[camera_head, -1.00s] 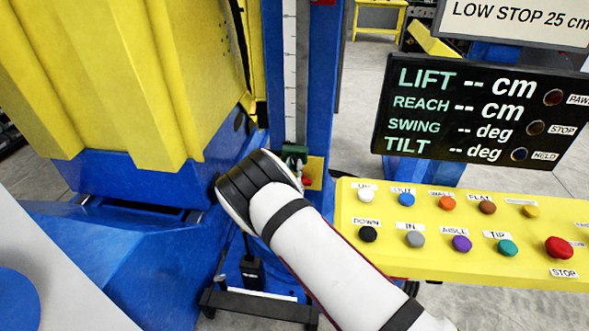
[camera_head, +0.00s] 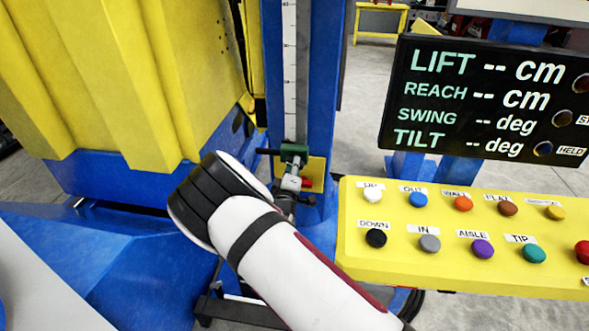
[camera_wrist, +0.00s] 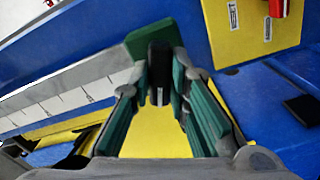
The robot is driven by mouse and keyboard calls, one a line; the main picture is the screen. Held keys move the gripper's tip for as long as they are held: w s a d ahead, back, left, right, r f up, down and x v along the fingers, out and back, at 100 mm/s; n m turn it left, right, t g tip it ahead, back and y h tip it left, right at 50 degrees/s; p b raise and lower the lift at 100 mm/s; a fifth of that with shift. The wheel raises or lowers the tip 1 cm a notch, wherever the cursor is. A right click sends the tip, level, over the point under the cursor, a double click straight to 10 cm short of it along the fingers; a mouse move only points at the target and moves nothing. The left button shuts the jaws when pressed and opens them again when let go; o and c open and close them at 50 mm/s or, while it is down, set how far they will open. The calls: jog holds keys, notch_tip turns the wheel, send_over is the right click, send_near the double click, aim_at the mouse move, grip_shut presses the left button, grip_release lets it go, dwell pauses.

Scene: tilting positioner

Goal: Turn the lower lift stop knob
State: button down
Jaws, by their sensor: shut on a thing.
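The lower lift stop is a green block (camera_head: 293,152) on the blue column's scale in the head view. The block (camera_wrist: 150,38) also shows in the wrist view, with a black knob (camera_wrist: 160,62) standing out from it. My gripper (camera_wrist: 164,84) has its green-padded fingers on either side of the knob, shut on it near the tips. In the head view my gripper is small and partly hidden behind my arm, just below the green block. I cannot tell the knob's turn angle.
A yellow plate with a red part (camera_head: 307,182) sits beside the stop. The yellow button panel (camera_head: 350,230) and the black display (camera_head: 395,130), showing dashes, stand at right. A large yellow ribbed body (camera_head: 90,80) stands at left.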

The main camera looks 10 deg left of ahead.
jog(key=shift+a+n+b, duration=0.1)
jog(key=shift+n+b, duration=0.55)
jog(key=shift+n, duration=1.35)
jog(key=shift+r, duration=0.1)
jog(key=c, duration=1.5)
grip_release()
jog(key=s, duration=1.2)
jog(key=shift+a, duration=0.15)
